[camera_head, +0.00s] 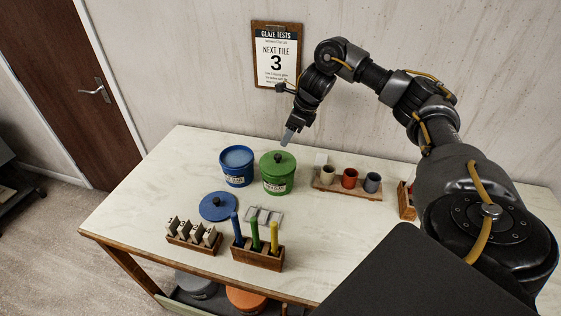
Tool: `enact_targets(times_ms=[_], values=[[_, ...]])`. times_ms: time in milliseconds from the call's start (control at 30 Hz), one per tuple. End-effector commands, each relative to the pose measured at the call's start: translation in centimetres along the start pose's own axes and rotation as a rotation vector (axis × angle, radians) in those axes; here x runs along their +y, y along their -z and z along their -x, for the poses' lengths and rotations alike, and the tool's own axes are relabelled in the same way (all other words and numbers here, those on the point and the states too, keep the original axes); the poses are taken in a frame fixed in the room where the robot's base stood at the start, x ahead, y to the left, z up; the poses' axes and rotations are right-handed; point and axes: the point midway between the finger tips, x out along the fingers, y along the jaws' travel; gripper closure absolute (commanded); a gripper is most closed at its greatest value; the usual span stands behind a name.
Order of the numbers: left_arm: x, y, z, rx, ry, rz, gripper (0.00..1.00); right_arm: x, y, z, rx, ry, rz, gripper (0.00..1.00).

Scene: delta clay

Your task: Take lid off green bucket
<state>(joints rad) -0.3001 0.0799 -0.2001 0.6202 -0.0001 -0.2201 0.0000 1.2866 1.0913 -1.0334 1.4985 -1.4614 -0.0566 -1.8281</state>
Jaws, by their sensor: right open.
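The green bucket (278,182) stands upright on the table, with its green lid (271,161) on top. The lid has a dark round knob (278,157) at its middle. My right gripper (287,138) is above and slightly to the right of the knob, apart from it, pointing down. It is open, and nothing shows between its fingers. My left gripper is not in view.
A blue bucket (237,174) stands close left of the green one, and a blue lid (218,207) lies in front. A rack of small cups (349,178) is to the right. Wooden holders with pegs (257,255) and pale tiles (193,238) are in front. The table's left end (143,205) is clear.

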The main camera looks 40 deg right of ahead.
Motion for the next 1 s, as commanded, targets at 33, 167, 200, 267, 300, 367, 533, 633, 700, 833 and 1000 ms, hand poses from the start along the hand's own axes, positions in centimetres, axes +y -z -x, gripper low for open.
enact_targets(times_ms=[33, 167, 200, 267, 300, 367, 533, 633, 700, 833, 1000], values=[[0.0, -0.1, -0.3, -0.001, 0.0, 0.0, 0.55, 0.1, 0.1, -1.2, 0.003, -0.004, -0.001, 0.51], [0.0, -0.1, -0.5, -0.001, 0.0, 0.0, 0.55, 0.1, 0.1, -3.2, 0.001, -0.004, -0.002, 0.51], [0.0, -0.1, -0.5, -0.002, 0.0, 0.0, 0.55, 0.1, 0.1, -3.7, 0.002, -0.003, -0.003, 0.51], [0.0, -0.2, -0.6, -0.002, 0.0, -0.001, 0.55, 0.0, 0.0, -4.2, 0.0, -0.002, -0.003, 0.51], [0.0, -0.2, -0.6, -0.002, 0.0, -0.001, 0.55, 0.1, 0.1, -4.5, 0.001, -0.002, -0.002, 0.51], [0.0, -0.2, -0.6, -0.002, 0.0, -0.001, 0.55, 0.0, 0.0, -4.6, 0.0, -0.001, -0.002, 0.51], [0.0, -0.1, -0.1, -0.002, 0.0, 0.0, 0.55, 0.0, 0.1, -4.9, 0.002, -0.001, -0.003, 0.51], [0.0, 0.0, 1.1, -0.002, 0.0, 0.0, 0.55, -0.1, 0.3, -6.0, 0.005, -0.002, -0.005, 0.51], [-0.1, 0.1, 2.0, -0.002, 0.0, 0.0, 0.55, -0.2, 0.4, -7.0, 0.004, -0.004, -0.005, 0.51], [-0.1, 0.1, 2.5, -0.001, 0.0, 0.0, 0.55, -0.3, 0.5, -8.9, 0.001, -0.001, -0.005, 0.51], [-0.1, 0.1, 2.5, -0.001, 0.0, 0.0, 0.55, -0.4, 0.6, -9.8, 0.0, 0.002, -0.003, 0.51]])
